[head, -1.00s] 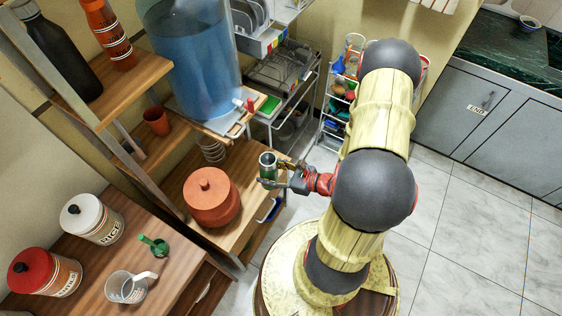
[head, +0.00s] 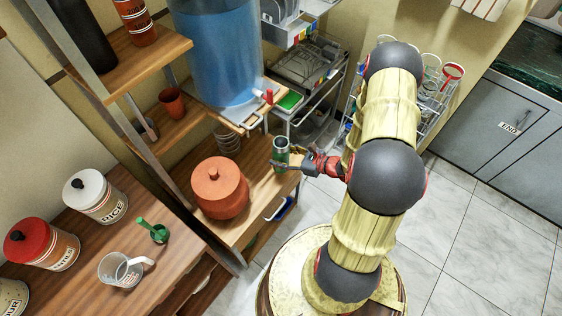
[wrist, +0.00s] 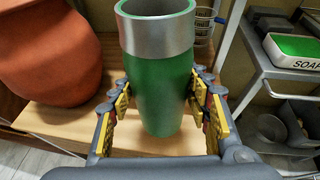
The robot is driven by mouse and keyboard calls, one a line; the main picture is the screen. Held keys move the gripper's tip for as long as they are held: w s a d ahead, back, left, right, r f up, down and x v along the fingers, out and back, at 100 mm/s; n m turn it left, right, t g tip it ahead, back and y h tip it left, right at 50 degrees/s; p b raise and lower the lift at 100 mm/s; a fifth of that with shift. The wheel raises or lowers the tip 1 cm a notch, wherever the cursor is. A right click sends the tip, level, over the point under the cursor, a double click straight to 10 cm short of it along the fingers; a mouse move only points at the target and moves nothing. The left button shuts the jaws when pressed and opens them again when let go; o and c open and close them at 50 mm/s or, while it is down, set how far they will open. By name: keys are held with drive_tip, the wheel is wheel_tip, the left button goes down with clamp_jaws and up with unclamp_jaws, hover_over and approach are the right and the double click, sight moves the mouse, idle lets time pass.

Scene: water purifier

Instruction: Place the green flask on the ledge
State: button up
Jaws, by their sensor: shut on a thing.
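The green flask (head: 281,156) is a dark green cylinder with a silver rim, upright. My gripper (head: 292,166) is shut on it, from the right side. In the wrist view the green flask (wrist: 160,85) stands between the two yellow-padded fingers of my gripper (wrist: 163,102). The flask is at the right end of a wooden ledge (head: 255,205); the same wood (wrist: 60,122) shows behind and beside it in the wrist view. I cannot tell whether its base touches the wood.
A terracotta lidded pot (head: 220,187) stands on the ledge, left of the flask. A blue water tank (head: 215,55) is on the shelf above. A metal rack (head: 315,75) with a soap tray (wrist: 295,47) is to the right. A lower counter holds canisters and a jug (head: 118,270).

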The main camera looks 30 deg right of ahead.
drive_tip(key=shift+w+d+f, duration=0.3)
drive_tip(key=shift+w+f, duration=0.25)
drive_tip(key=shift+f, duration=0.2)
drive_tip(key=shift+w+d+f+b, duration=0.1)
drive_tip(key=shift+f+b, duration=0.5)
drive_tip(key=shift+f, duration=0.3)
drive_tip(key=shift+w+d+f+b, duration=0.1)
drive_tip(key=shift+f+b, duration=0.5)
drive_tip(key=shift+f, duration=0.25)
drive_tip(key=shift+f, duration=0.2)
drive_tip(key=o, duration=1.3)
drive_tip(key=shift+a, duration=0.1)
drive_tip(key=shift+r, duration=0.1)
